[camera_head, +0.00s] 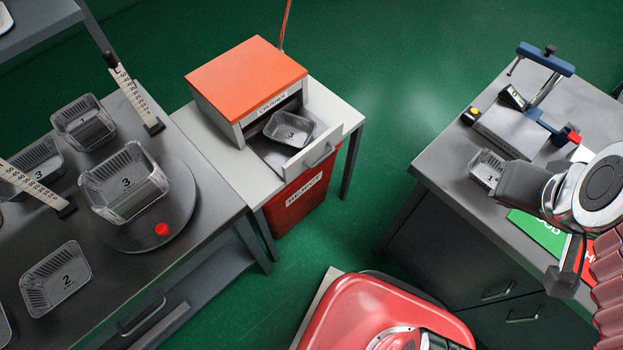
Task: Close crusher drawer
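The crusher (247,78) is a box with an orange top and a "CRUSHER" label, on a small light table at the centre. Its grey drawer (323,152) is pulled out toward the front right, with its handle on the front panel. A foil tray marked 3 (290,130) lies inside the open drawer. My gripper (497,180) is at the right over the dark bench, well apart from the drawer.
A red "REJECT" bin (300,199) stands below the drawer. A blue-handled clamp device (545,62) stands on the right bench (440,165). Green floor lies between.

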